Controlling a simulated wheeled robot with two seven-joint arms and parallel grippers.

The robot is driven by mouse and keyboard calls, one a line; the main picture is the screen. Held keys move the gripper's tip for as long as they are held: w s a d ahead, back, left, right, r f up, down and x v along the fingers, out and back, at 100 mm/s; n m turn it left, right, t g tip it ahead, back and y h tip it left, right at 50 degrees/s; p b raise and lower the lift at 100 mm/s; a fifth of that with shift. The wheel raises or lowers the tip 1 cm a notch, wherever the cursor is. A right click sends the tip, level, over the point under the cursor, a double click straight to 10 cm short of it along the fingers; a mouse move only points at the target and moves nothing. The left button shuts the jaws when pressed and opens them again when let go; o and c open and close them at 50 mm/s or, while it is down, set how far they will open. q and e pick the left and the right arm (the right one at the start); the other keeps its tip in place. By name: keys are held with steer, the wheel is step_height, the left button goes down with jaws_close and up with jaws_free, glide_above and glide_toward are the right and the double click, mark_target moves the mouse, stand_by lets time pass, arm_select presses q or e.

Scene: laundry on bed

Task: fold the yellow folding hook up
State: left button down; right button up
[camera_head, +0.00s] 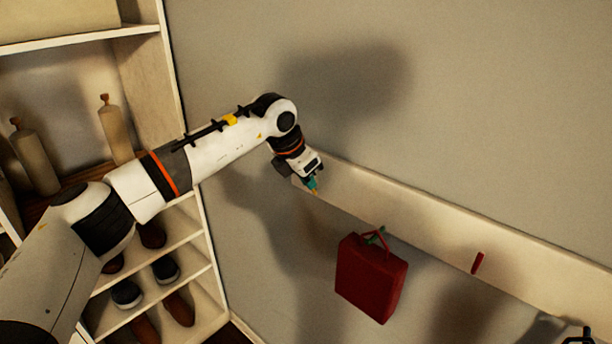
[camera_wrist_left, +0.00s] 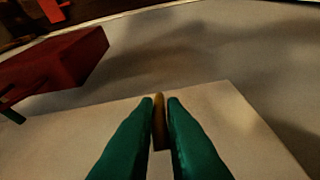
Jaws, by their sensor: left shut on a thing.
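The yellow folding hook (camera_wrist_left: 159,122) shows in the left wrist view as a small upright yellow-brown bar between two green fingertips. My left gripper (camera_wrist_left: 160,100) is shut on it, with one finger on each side. In the head view my left gripper (camera_head: 313,184) is at the left end of the pale wall rail (camera_head: 430,222). There the hook (camera_head: 316,191) is a tiny yellowish spot, mostly hidden by the fingers. How far the hook is folded cannot be told.
A red bag (camera_head: 370,280) hangs from a green hook (camera_head: 376,236) right of my gripper. A red hook (camera_head: 477,262) is farther right. A dark piece (camera_head: 580,337) at the lower right edge is unclear. A shelf with shoes (camera_head: 165,268) and bottles stands left.

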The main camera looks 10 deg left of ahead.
steer(key=shift+w, duration=0.15)
arm_select(q)
steer(key=c, duration=1.6)
jaws_free()
steer(key=shift+d, duration=0.1)
steer(key=shift+o, duration=0.4)
steer(key=shift+w+d, duration=0.1)
arm_select(e)
steer(key=shift+w+d, duration=0.15)
arm_select(q)
steer(key=shift+a+r, duration=0.2)
steer(key=shift+r, duration=0.1)
steer(key=b+v, duration=0.4)
steer(key=v, duration=0.7)
steer(key=shift+s+r, duration=0.15)
steer(key=shift+s, duration=0.05)
arm_select(e)
steer(key=shift+f, duration=2.1)
arm_select(q)
steer(key=shift+d, duration=0.1)
